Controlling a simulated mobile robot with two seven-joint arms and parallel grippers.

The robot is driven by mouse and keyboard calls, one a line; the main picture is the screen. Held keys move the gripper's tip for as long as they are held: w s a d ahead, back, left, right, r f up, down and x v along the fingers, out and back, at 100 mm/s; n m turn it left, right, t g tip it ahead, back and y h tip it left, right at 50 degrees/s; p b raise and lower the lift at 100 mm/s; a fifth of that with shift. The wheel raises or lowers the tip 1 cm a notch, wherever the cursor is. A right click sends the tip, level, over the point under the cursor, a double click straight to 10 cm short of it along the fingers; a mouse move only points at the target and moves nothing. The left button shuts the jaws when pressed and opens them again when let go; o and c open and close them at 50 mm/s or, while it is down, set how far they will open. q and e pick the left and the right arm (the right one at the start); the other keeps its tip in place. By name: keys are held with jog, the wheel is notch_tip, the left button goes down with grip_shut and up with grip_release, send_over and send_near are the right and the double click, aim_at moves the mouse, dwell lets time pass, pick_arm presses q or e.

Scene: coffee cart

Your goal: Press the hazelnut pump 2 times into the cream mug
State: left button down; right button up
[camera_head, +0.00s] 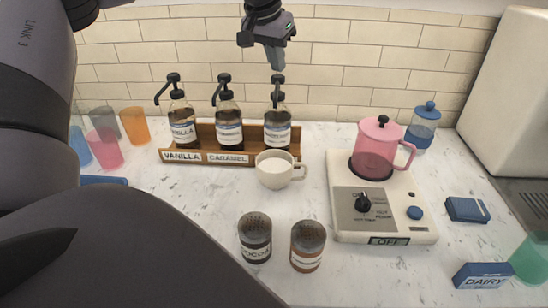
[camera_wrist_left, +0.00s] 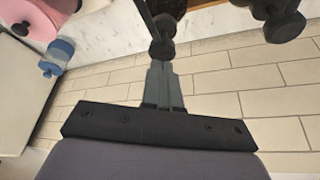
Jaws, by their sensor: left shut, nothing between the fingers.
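The rightmost syrup bottle (camera_head: 277,132) stands in the wooden rack, and its black pump head (camera_head: 278,79) looks raised about as high as the others. The rack label below it is hidden, so the name hazelnut is not readable. The cream mug (camera_head: 275,175) stands upright in front of this bottle, handle to the right. My left gripper (camera_head: 276,67) is shut and empty, pointing down right above this pump head. In the left wrist view its fingertips (camera_wrist_left: 161,64) are at the pump head (camera_wrist_left: 162,48); touching or just apart, I cannot tell. My right gripper is not in view.
Vanilla (camera_head: 182,125) and caramel (camera_head: 229,128) bottles stand left in the rack (camera_head: 204,158). A pink pot (camera_head: 374,152) sits on the scale-like machine (camera_head: 385,222) at right. Two jars, cocoa (camera_head: 255,240) and a brown one (camera_head: 307,248), stand in front. Coloured cups (camera_head: 104,147) are left.

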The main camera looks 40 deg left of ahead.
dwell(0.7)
pick_arm(q)
jog(key=shift+f, duration=1.3)
jog(key=shift+r, duration=1.5)
jog(key=shift+w+r, duration=0.1)
jog(key=shift+r, duration=2.8)
